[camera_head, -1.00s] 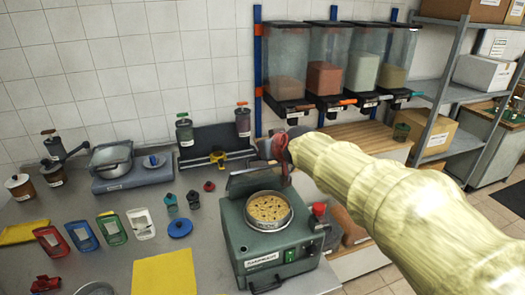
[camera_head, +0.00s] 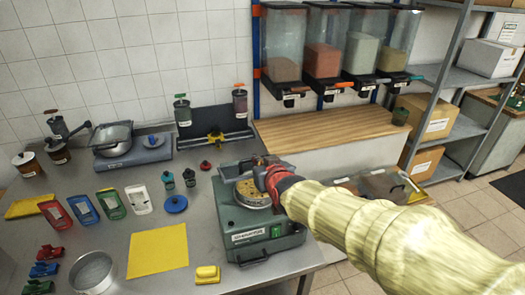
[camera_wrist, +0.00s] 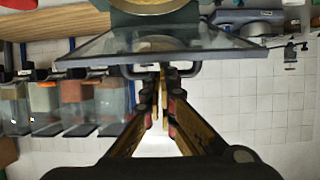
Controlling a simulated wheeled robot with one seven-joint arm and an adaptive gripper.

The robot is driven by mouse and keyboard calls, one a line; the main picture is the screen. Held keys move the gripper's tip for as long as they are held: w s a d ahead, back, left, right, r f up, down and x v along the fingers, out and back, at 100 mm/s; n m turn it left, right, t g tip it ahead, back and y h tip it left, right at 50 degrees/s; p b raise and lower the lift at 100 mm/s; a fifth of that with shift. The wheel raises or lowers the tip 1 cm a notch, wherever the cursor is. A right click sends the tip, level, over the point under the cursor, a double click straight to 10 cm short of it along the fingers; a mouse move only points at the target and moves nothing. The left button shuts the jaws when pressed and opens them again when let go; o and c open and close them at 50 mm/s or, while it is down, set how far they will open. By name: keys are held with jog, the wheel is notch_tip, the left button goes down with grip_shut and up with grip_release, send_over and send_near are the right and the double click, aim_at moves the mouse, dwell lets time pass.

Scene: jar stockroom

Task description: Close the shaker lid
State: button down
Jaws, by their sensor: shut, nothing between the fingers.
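The green shaker (camera_head: 245,221) stands on the steel bench with a round sieve (camera_head: 246,194) of pale, speckled contents on top. My arm covers the sieve's right side. The lid (camera_head: 232,170) is a clear panel, raised at the shaker's back; my gripper hides part of it. In the wrist view the lid (camera_wrist: 205,45) spans the top, with a dark handle bar along its near edge. My gripper (camera_head: 266,178) is shut and empty at the lid's right part. In the wrist view its fingertips (camera_wrist: 161,78) are close to the handle; I cannot tell whether they touch.
A yellow mat (camera_head: 158,251), yellow block (camera_head: 207,274) and empty sieve (camera_head: 93,272) lie left of the shaker. Coloured scoops, a blue lid (camera_head: 175,204) and small bottles stand further back. Dispensers (camera_head: 326,45) hang above a wooden shelf (camera_head: 330,128).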

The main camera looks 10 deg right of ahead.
jog(key=s+f+b, duration=0.4)
jog(key=f+b, duration=0.1)
jog(key=f, duration=0.3)
jog(key=shift+d+b, duration=0.15)
jog(key=shift+b, duration=0.15)
jog(key=shift+r, duration=0.1)
